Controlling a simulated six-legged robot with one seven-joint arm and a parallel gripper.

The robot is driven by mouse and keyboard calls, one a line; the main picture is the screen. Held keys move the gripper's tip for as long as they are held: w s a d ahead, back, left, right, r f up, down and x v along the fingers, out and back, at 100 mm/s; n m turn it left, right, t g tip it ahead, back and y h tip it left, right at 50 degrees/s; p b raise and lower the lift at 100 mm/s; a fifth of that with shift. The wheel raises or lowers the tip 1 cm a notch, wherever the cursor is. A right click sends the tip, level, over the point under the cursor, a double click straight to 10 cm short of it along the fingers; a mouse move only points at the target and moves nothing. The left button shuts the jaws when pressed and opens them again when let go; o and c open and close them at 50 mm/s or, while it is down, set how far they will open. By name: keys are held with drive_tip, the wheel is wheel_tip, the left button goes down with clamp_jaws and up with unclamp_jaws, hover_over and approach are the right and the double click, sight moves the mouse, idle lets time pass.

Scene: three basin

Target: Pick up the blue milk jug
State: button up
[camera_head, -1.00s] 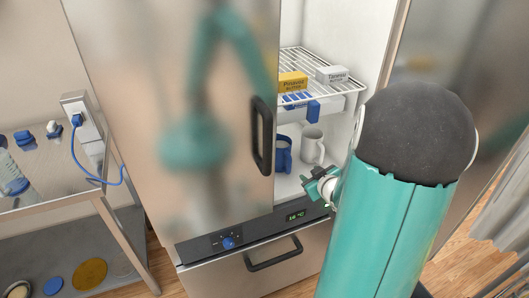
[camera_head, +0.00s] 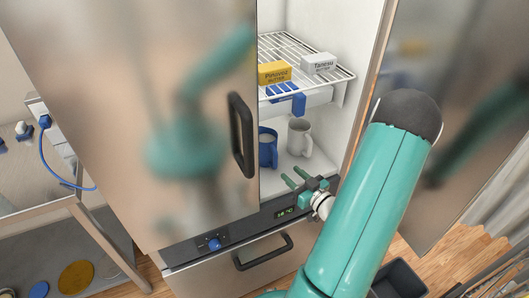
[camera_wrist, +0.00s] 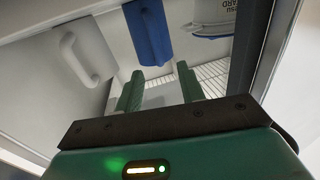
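The blue milk jug (camera_head: 267,147) stands in the open fridge below the wire shelf. Its left side is partly hidden behind the fridge door. A grey-white jug (camera_head: 299,138) stands just right of it. My gripper (camera_head: 292,177) is in front of and below the jugs, near the fridge's lower front edge. Its two green fingers are apart and empty, pointing toward the fridge. In the wrist view, a blue body that looks like the jug (camera_wrist: 148,32) lies beyond the fingertips (camera_wrist: 160,78), without contact. A white handled body (camera_wrist: 85,55) shows to its left.
The fridge door (camera_head: 165,120) with a black handle stands at the left of the opening. Above the jugs is a wire shelf (camera_head: 325,74) with a yellow carton (camera_head: 274,73) and a white carton (camera_head: 319,63). A side table (camera_head: 40,185) stands left. A dark bin (camera_head: 400,278) is on the floor.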

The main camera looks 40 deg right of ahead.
sight(277, 158)
drive_tip(key=w, duration=0.4)
drive_tip(key=shift+d, duration=0.25)
drive_tip(key=w, duration=0.4)
drive_tip(key=w+d, duration=0.1)
drive_tip(key=shift+w+r, duration=0.4)
clamp_jaws()
